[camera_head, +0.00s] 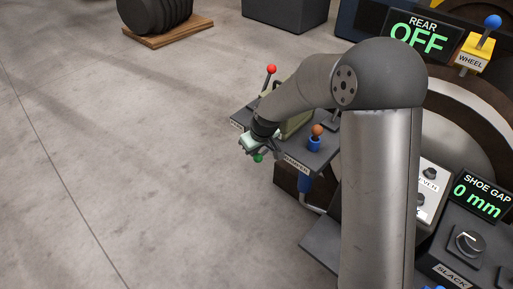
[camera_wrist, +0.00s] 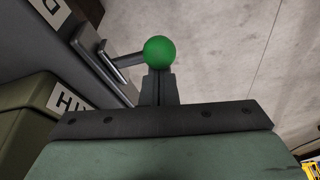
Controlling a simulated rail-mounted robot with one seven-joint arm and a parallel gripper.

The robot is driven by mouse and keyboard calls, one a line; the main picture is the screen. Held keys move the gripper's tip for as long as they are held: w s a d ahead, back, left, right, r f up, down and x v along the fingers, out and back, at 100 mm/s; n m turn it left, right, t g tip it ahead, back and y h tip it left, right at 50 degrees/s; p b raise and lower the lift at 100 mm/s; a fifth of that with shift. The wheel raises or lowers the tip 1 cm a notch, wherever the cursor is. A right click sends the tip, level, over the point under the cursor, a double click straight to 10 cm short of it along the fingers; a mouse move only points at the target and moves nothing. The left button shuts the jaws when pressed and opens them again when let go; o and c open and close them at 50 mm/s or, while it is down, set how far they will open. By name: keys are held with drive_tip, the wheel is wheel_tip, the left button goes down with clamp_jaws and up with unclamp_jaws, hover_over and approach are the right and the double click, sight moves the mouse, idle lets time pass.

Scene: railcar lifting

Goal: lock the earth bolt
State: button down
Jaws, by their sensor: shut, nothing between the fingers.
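No label that I can read says earth bolt, so I cannot tell which control it is. A green ball knob (camera_head: 258,157) hangs at the front edge of a dark control panel (camera_head: 310,155). The green ball also shows in the wrist view (camera_wrist: 160,52), just beyond my fingertips. My gripper (camera_head: 251,148) is at the panel's front, close to the green ball. In the wrist view my gripper (camera_wrist: 158,80) is shut and empty, its fingers together. Whether they touch the ball, I cannot tell.
A red-knobbed lever (camera_head: 271,69) and an orange-knobbed lever (camera_head: 317,130) stand on the panel near my arm. A display reads REAR OFF (camera_head: 419,36); another reads SHOE GAP 0 mm (camera_head: 479,192).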

drive_tip(key=shift+s+f, duration=0.2)
drive_tip(key=w+a, duration=0.3)
drive_tip(key=v, duration=0.9)
drive_tip(key=shift+d+r+p, duration=0.25)
drive_tip(key=shift+r+p, duration=0.1)
drive_tip(key=shift+p, duration=0.05)
drive_tip(key=shift+w, duration=0.1)
drive_tip(key=s+d+r+m+h+p, duration=0.2)
drive_tip(key=s+d+r+m+p, duration=0.1)
drive_tip(key=s+d+r+p, duration=0.7)
drive_tip(key=s+d+r+m+g+p, duration=0.1)
drive_tip(key=s+d+r, duration=0.3)
drive_tip(key=s, duration=0.5)
drive_tip(key=s+d+r+m+g+p, duration=0.1)
drive_tip(key=s+d+r+m+p, duration=0.2)
drive_tip(key=s+d, duration=0.3)
drive_tip(key=s+r+m, duration=0.1)
drive_tip(key=s, duration=0.3)
drive_tip(key=shift+d, duration=0.35)
